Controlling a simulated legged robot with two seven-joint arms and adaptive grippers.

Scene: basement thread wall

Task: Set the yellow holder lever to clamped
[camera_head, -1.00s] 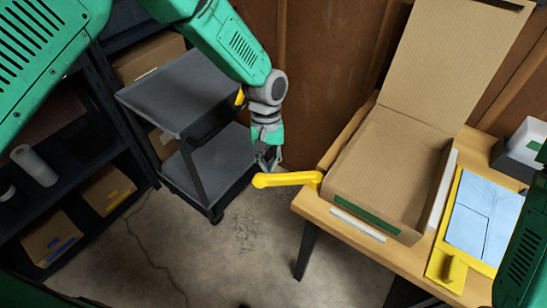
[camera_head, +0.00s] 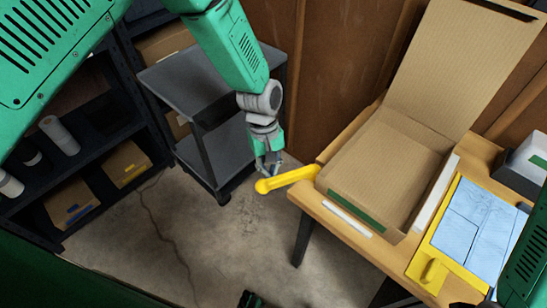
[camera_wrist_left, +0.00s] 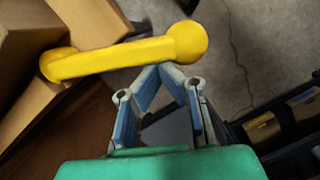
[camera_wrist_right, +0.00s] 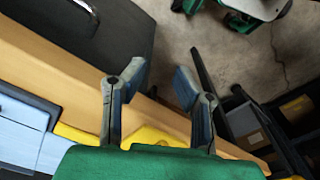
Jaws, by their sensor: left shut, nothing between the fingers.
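The yellow holder lever (camera_head: 287,179) sticks out to the left from the table's left edge, beside the cardboard box, in the head view. Its round knob end is at the free left tip. In the left wrist view the lever (camera_wrist_left: 120,58) crosses just ahead of my fingertips. My left gripper (camera_head: 269,168) is shut and empty, right behind the lever near its knob; its fingertips (camera_wrist_left: 160,68) meet at the lever's side, and I cannot tell whether they touch. My right gripper (camera_wrist_right: 157,75) is open and empty in the right wrist view, above the table's edge.
An open cardboard box (camera_head: 375,170) stands on the wooden table (camera_head: 345,236). A yellow-framed board (camera_head: 425,265) with pale blue sheets lies at right. A grey cart (camera_head: 228,163) stands behind my left gripper. Shelving (camera_head: 95,165) is at left.

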